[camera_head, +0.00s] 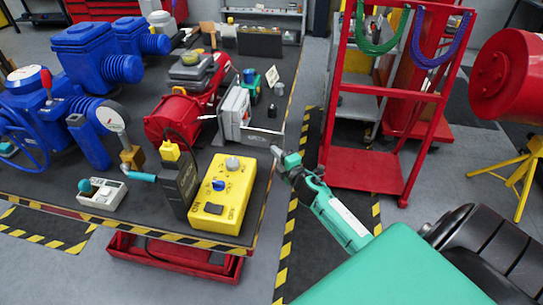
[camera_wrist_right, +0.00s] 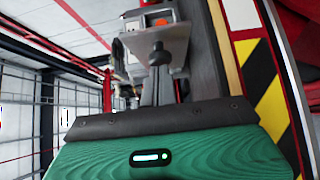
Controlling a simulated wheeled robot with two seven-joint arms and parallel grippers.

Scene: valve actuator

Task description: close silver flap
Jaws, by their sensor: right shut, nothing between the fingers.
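The silver box (camera_head: 236,108) stands on the dark table, beside the red actuator. A thin silver flap (camera_head: 262,131) sticks out from its lower right side toward the table's right edge, so it looks open. My right gripper (camera_head: 277,155) is just below and right of the flap in the head view, near the table edge. Its fingers are shut and empty; a small gap seems to separate them from the flap. In the wrist view the closed fingers (camera_wrist_right: 158,58) point at a grey part with an orange patch, which I cannot identify surely. My left gripper is not in view.
A yellow control box (camera_head: 222,195) and a black handheld unit (camera_head: 176,185) stand at the table's front. Large blue valves (camera_head: 85,55) fill the left. A red cart (camera_head: 365,170) stands right of the table, with striped floor between.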

